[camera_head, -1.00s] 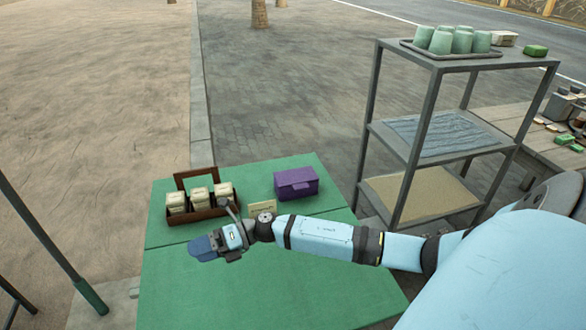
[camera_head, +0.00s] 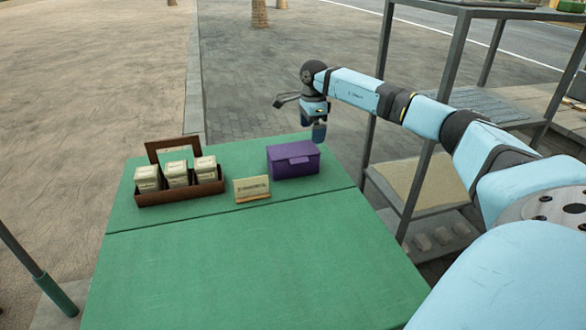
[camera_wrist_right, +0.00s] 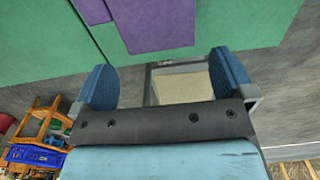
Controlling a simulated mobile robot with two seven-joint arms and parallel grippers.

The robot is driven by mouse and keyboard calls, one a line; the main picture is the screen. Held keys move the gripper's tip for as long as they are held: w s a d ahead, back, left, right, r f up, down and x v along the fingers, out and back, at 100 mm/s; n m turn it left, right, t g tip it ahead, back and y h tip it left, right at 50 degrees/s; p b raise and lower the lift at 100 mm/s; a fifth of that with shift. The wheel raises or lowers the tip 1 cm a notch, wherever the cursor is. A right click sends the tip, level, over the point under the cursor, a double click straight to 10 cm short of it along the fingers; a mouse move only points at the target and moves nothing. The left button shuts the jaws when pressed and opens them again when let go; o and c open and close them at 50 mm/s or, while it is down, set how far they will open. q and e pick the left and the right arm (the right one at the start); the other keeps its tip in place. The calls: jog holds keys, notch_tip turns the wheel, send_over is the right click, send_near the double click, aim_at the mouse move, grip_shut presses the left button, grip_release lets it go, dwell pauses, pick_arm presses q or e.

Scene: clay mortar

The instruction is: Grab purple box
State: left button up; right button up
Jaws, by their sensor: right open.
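The purple box (camera_head: 293,160) sits closed on the green table (camera_head: 250,270), near its far right corner. In the right wrist view the purple box (camera_wrist_right: 157,22) shows at the top, beyond the fingers and apart from them. My right gripper (camera_head: 318,131) is raised just behind and to the right of the box, pointing down. In the right wrist view my right gripper (camera_wrist_right: 165,82) has its two blue fingers wide apart with nothing between them. My left gripper is not in view.
A brown wooden caddy (camera_head: 180,190) with several pale packets stands left of the box. A small sign card (camera_head: 251,189) stands between them. A grey metal shelf rack (camera_head: 425,185) stands right of the table. The table's near part is bare.

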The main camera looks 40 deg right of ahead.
aim_at(310, 146)
notch_tip(310, 146, down, 4)
jog(key=shift+r+b, duration=0.1)
jog(key=shift+b, duration=0.3)
jog(key=f+b, duration=0.1)
jog(key=f, duration=0.2)
jog(key=f+b, duration=0.1)
jog(key=f, duration=0.1)
jog(key=shift+w+a+f+b, duration=0.1)
jog(key=shift+a+f+b, duration=0.1)
jog(key=shift+a+b, duration=0.1)
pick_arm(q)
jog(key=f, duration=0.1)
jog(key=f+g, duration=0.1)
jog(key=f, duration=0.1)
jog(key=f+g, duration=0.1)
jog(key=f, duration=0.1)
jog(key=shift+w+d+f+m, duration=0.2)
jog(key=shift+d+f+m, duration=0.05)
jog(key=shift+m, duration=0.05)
pick_arm(e)
jog(key=shift+c, duration=0.2)
jog(key=c, duration=0.7)
